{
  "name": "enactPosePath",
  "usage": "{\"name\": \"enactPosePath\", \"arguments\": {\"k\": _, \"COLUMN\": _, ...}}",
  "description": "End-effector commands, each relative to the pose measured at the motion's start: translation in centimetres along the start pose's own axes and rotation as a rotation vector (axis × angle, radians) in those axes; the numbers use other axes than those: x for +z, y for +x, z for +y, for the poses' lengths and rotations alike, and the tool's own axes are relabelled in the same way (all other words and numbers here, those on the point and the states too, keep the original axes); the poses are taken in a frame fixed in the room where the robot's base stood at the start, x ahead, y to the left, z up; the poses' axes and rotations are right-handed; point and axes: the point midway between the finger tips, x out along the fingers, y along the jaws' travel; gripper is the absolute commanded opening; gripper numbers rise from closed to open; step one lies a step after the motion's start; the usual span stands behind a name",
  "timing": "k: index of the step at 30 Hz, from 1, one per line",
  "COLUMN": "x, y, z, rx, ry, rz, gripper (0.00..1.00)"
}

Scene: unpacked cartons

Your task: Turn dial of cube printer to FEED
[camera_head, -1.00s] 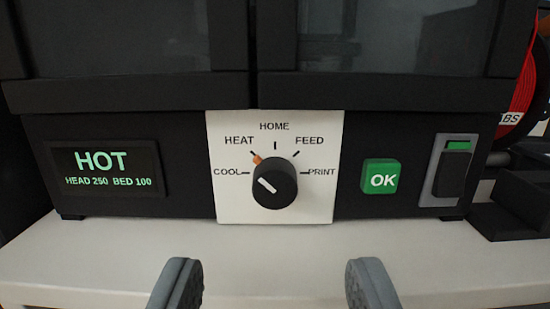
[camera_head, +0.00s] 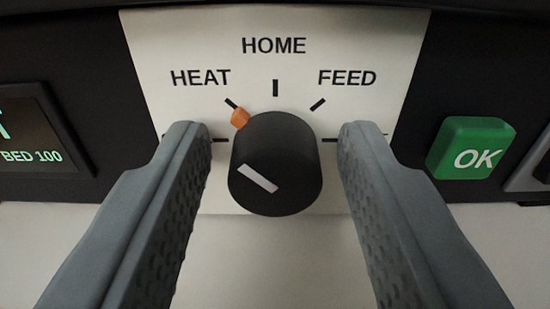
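The black dial (camera_head: 275,165) is in the middle of the white panel (camera_head: 275,25) on the printer's front. Its orange mark (camera_head: 240,118) points up and left at the HEAT tick. The FEED label (camera_head: 346,78) is up and right of the dial, with its tick just below. My gripper (camera_head: 273,140) is open, one finger on each side of the dial. A gap shows between each finger and the dial, so neither seems to touch it. The fingers cover the COOL and PRINT labels.
The green OK button (camera_head: 473,148) is right of the panel, clear of my right finger. The display (camera_head: 38,130) is at the left, partly cut off by the frame. A pale surface (camera_head: 275,260) lies below the printer.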

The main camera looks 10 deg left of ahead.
Motion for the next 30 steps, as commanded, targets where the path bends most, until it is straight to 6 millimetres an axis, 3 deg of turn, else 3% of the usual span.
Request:
{"name": "enactPosePath", "arguments": {"k": 1, "x": 0.0, "y": -0.01, "z": 0.0, "rx": 0.0, "ry": 0.0, "rz": 0.0, "gripper": 0.3}}
{"name": "enactPosePath", "arguments": {"k": 5, "x": 0.0, "y": -0.02, "z": 0.0, "rx": 0.0, "ry": 0.0, "rz": 0.0, "gripper": 0.05}}
{"name": "enactPosePath", "arguments": {"k": 6, "x": 0.0, "y": -0.02, "z": 0.0, "rx": 0.0, "ry": 0.0, "rz": 0.0, "gripper": 0.04}}
{"name": "enactPosePath", "arguments": {"k": 17, "x": 0.0, "y": -0.02, "z": 0.02, "rx": 0.001, "ry": 0.058, "rz": 0.001, "gripper": 0.04}}
{"name": "enactPosePath", "arguments": {"k": 30, "x": 0.0, "y": 0.0, "z": 0.14, "rx": 0.001, "ry": 0.402, "rz": 0.002, "gripper": 0.04}}
